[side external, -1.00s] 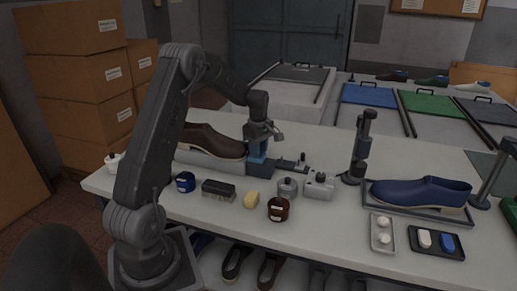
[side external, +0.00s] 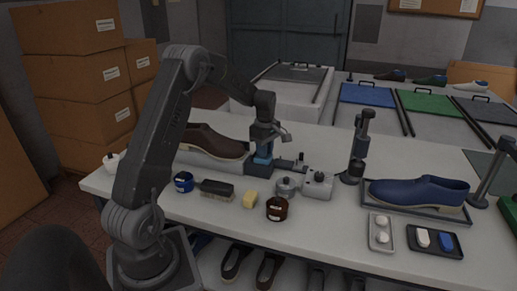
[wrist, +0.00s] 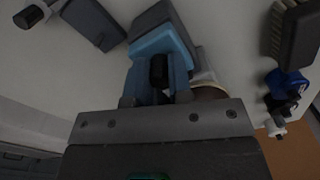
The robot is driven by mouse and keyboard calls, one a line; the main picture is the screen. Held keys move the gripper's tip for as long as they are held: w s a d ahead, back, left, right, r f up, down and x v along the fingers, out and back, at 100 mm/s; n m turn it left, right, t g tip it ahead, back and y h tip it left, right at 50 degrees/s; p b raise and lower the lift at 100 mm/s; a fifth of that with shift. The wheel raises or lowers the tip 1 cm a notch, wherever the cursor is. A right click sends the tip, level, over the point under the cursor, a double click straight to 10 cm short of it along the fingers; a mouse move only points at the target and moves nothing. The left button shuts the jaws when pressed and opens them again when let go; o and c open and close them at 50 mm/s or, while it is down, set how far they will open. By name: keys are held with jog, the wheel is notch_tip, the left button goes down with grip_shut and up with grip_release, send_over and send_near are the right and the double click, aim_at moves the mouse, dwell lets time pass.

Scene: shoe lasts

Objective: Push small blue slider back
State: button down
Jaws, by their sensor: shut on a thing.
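The small blue slider (side external: 263,157) is a light blue block on a dark rail (side external: 285,165), at the right end of the brown shoe (side external: 212,141). My gripper (side external: 263,146) points down on it and is shut on its upper part. In the wrist view the blue slider (wrist: 162,44) lies just ahead of my gripper (wrist: 157,80). A small dark part shows between the fingers. The finger contact itself is partly hidden by the gripper body.
A dark post (side external: 359,150) and a blue shoe (side external: 418,191) are to the right.

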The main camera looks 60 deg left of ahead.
jog(key=c, duration=1.3)
grip_release()
jog(key=shift+w+d, duration=0.15)
jog(key=shift+w, duration=0.05)
jog(key=shift+r, duration=7)
